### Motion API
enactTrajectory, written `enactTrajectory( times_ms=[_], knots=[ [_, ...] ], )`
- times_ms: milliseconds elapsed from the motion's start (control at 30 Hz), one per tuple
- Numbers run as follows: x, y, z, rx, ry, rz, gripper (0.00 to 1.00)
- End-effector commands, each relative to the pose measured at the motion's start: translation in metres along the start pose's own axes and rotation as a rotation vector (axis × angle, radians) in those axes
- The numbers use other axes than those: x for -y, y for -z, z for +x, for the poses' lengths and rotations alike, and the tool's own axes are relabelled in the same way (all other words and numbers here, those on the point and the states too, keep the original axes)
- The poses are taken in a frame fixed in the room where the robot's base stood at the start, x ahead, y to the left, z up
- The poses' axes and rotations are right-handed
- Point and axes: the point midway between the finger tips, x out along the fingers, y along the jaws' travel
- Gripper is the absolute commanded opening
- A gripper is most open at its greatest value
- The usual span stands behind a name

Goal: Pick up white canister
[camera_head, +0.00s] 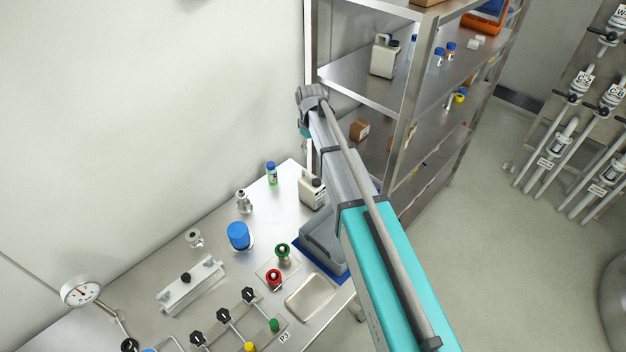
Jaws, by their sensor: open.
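A white canister (311,190) with a black cap and a dark label stands upright on the steel table, near its far right corner. My arm passes just to its right. A second white canister (384,56) with a handle and a dark cap stands on the upper shelf of the steel rack. I cannot tell which of the two the task means. My gripper does not show; only arm links are in view, and the arm's far end is hidden behind its joint.
The steel rack (408,85) stands behind my arm. Near the table canister are a small green bottle (271,173), a blue-capped container (239,236) and a grey bin (322,246). Valves and a gauge (81,291) fill the front.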

Motion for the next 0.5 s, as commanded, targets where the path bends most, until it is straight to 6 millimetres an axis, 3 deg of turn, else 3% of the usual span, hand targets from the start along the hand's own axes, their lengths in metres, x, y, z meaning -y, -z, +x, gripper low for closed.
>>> enactTrajectory(
  times_ms=[500],
  knots=[
    [-0.0047, -0.0019, 0.0027, 0.0, 0.0, 0.004, 0.6]
  ],
)
